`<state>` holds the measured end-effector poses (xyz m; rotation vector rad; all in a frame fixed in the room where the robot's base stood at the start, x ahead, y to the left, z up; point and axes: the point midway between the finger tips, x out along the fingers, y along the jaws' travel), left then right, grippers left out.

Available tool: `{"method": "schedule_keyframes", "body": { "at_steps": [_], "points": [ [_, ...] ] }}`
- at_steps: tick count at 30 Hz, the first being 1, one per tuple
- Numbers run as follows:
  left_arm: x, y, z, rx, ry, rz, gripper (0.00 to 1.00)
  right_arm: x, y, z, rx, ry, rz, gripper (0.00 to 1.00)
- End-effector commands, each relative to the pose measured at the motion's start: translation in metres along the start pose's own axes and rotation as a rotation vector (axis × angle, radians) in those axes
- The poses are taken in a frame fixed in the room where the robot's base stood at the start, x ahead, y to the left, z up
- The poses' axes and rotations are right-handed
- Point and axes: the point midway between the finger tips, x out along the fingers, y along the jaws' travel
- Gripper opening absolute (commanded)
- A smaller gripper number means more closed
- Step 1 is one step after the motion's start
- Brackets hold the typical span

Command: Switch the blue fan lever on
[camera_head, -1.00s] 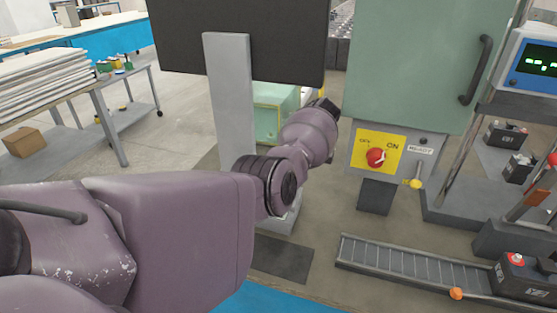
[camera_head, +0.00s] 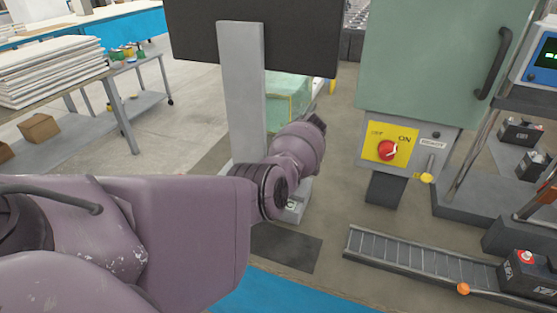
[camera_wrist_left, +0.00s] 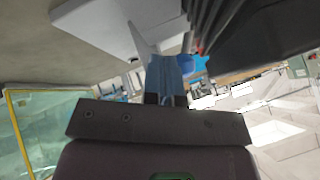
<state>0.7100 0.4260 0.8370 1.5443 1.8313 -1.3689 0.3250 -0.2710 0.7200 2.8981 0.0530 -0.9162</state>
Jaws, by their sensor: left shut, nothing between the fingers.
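A small blue rounded piece (camera_wrist_left: 187,67), possibly the blue fan lever's end, shows in the left wrist view just beyond and right of my left gripper (camera_wrist_left: 167,98). I cannot tell whether they touch, or the lever's position. My left gripper is shut and empty. In the head view my left arm reaches in from the left beside a grey post, and its fingers are hidden behind its own wrist. No blue lever can be made out in the head view. My right gripper is in neither view.
A grey post (camera_head: 241,95) carries a dark panel (camera_head: 255,35) close to my left wrist. Right of it is a green cabinet (camera_head: 430,65) with a red rotary switch (camera_head: 387,150) on a yellow plate and a yellow-tipped lever (camera_head: 427,177). A roller track (camera_head: 420,258) lies lower right.

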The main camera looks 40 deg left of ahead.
Motion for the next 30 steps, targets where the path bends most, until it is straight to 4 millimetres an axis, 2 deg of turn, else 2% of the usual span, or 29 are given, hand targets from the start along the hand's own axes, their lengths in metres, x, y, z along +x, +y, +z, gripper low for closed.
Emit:
{"method": "schedule_keyframes", "body": {
  "at_steps": [5, 12, 20, 30],
  "points": [
    [-0.001, -0.001, 0.0, -0.002, 0.001, 0.003, 0.0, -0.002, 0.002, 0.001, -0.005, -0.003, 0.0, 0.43],
    [-0.008, -0.01, -0.003, -0.057, 0.028, 0.072, 0.0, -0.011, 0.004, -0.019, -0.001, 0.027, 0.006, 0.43],
    [-0.005, -0.011, 0.001, -0.081, 0.039, 0.104, 0.0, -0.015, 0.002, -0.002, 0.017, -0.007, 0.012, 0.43],
    [-0.004, -0.011, 0.001, -0.079, 0.038, 0.101, 0.0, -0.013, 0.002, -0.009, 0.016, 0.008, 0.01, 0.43]
  ]
}}
